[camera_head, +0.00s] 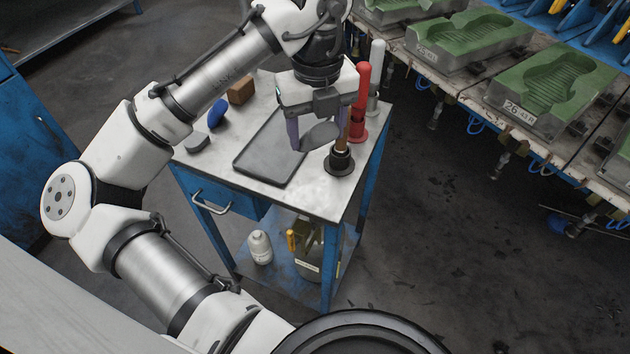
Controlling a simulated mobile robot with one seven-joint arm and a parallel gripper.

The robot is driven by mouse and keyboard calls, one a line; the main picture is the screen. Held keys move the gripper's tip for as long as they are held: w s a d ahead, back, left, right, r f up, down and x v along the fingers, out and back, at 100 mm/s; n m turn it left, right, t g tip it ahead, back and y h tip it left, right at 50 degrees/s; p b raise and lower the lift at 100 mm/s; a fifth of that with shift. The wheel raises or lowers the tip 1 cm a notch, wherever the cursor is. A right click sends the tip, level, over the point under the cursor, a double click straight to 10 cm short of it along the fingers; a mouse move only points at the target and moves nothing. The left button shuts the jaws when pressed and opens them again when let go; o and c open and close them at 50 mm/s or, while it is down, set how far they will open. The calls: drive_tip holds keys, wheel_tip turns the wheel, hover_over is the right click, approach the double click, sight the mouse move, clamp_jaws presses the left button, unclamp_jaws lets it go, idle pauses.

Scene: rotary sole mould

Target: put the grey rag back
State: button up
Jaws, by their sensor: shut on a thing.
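My gripper (318,142) hangs over the right part of the cart's top with its fingers pointing down. It is shut on a grey, flattened, rounded thing, which looks like the grey rag (321,135). The rag shows between the two purplish fingers, close to the right edge of a dark, shallow tray (265,166). The tray lies on the cart top and looks empty. I cannot tell how high the rag is above the top.
On the cart top (312,192) stand a black-based brown-handled tool (341,161), a red one (360,100) and a white one (376,70). A small grey piece (197,142), a blue thing (217,113) and a brown block (241,90) lie left. Green moulds (555,85) line the right.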

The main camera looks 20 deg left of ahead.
wheel_tip(320, 180, down, 13)
drive_tip(key=shift+r, duration=0.1)
idle(0.3)
drive_tip(key=shift+f, duration=0.25)
drive_tip(key=o, duration=1)
drive_tip(key=shift+r, duration=0.1)
drive_tip(key=shift+o, duration=0.2)
drive_tip(key=shift+r, duration=0.1)
wheel_tip(320, 180, up, 12)
drive_tip(key=shift+r, duration=0.1)
